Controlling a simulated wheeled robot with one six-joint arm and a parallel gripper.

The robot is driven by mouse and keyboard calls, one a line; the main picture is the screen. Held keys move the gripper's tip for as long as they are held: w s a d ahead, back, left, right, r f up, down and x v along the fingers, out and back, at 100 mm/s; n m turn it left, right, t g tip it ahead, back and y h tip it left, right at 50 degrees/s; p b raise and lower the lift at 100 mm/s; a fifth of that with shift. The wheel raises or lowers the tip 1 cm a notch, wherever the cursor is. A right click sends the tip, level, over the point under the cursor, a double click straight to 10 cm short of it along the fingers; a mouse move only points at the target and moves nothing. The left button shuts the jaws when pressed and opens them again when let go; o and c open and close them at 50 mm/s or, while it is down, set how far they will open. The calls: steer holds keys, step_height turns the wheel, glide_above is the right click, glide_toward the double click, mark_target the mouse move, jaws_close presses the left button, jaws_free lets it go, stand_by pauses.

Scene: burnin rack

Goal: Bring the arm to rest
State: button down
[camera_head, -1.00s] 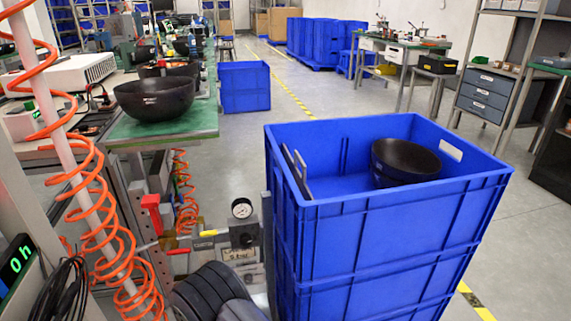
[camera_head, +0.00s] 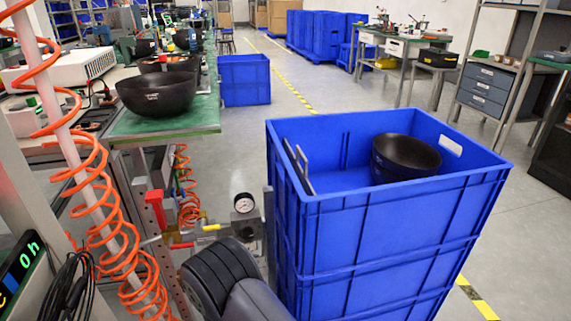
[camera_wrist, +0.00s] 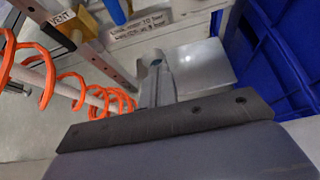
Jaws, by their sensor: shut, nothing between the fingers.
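My gripper (camera_wrist: 157,88) shows in the wrist view as closed grey fingers behind a dark crossbar. It is shut and empty, pointing toward a pale floor area. The dark rounded links of my arm rise at the bottom centre of the head view, just left of the stacked blue crates (camera_head: 395,245). The fingers cannot be made out in the head view. In the wrist view the blue crate wall (camera_wrist: 283,60) stands to the right of the fingers, apart from them.
An orange coiled hose (camera_head: 98,195) hangs at left; it also shows in the wrist view (camera_wrist: 45,75). A pressure gauge (camera_head: 244,203) and red and yellow valve handles sit behind my arm. A black bowl (camera_head: 157,95) rests on the green bench (camera_head: 190,118). Another bowl (camera_head: 405,155) is in the top crate.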

steer(key=shift+p+v, duration=0.4)
steer(key=shift+v, duration=1.7)
